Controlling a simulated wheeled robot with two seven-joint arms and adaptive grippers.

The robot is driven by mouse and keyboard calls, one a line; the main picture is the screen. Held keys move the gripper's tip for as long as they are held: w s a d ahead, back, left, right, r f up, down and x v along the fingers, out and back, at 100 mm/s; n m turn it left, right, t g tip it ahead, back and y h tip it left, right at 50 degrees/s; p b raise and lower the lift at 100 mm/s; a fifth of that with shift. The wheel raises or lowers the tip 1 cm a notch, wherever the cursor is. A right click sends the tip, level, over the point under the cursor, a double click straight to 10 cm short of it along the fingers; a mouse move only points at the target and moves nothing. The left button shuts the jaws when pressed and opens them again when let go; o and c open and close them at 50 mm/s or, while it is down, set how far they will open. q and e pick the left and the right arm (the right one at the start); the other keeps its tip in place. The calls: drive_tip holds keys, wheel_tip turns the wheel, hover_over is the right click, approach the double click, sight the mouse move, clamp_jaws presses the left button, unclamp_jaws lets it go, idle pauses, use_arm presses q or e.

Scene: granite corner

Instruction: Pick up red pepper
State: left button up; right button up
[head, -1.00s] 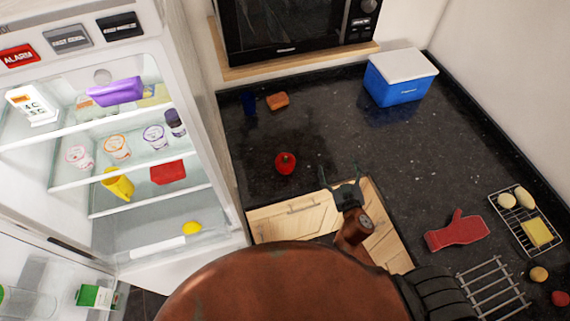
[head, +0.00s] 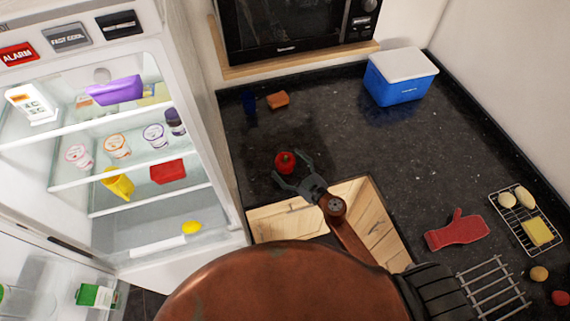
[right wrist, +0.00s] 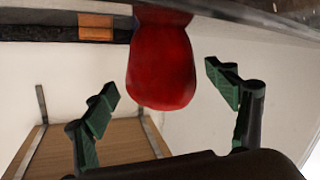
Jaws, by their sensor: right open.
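A red pepper (head: 286,162) sits on the dark granite counter, left of the middle in the head view. My right gripper (head: 291,171) is open, with its two fingers on either side of the pepper's near side. In the right wrist view the pepper (right wrist: 162,62) hangs large at the top centre, between and beyond the green-padded fingertips (right wrist: 165,88). A gap shows between the pepper and each finger, so it is not gripped. My left gripper is not in view.
An orange sponge-like block (head: 277,100) and a dark blue object (head: 249,103) lie behind the pepper. A blue cooler (head: 398,78) stands back right, a red mitt (head: 458,231) at right. The open fridge (head: 205,130) borders the counter's left. The middle counter is clear.

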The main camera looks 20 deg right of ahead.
drive_tip(key=shift+x, duration=0.75)
drive_tip(key=shift+c, duration=0.3)
drive_tip(key=c, duration=1.2)
drive_tip(key=shift+c, duration=0.2)
